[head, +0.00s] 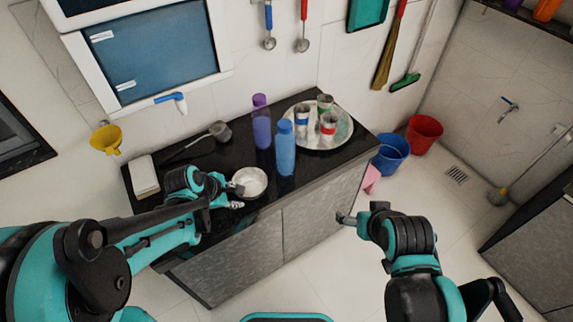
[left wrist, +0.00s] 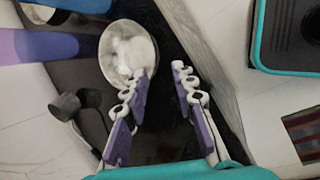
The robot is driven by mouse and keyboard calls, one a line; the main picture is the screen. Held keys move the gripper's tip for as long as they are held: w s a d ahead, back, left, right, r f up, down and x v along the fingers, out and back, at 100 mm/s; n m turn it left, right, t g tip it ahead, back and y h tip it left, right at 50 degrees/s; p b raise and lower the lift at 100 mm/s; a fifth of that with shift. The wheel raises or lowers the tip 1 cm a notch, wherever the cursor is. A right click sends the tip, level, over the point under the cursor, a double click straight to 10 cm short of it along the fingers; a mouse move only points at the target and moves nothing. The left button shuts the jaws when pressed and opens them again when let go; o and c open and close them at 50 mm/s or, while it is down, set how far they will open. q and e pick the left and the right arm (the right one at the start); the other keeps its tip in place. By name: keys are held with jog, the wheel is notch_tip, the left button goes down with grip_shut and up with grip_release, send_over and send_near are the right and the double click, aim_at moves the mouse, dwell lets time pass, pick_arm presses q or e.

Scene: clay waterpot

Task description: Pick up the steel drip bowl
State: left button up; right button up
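The steel drip bowl (head: 250,182) sits on the black countertop near its front edge, with a pale, shiny inside. It also shows in the left wrist view (left wrist: 112,68), at the upper left. My left gripper (head: 237,196) is open and empty beside the bowl. In the left wrist view its fingers (left wrist: 160,72) are spread; one fingertip overlaps the bowl's rim and the other is outside it. I cannot tell whether they touch. My right gripper (head: 345,218) is in front of the cabinet, away from the bowl; its finger opening is unclear.
A blue bottle (head: 286,150) and a purple bottle (head: 262,125) stand behind the bowl. A round steel tray (head: 338,137) with several cups is at the back right. A long-handled ladle (head: 219,131) and a white box (head: 144,176) lie to the left.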

aim_at(250, 197)
pick_arm(q)
jog(key=shift+w+d+f+b, duration=0.55)
jog(key=shift+w+d+f, duration=0.3)
jog(key=shift+f, duration=0.2)
jog(key=b+x, duration=0.3)
jog(key=x, duration=0.2)
jog(key=shift+w+d+f, duration=0.15)
jog(key=shift+w+f, duration=0.05)
jog(key=shift+w, duration=0.15)
jog(key=shift+r, duration=0.1)
grip_shut()
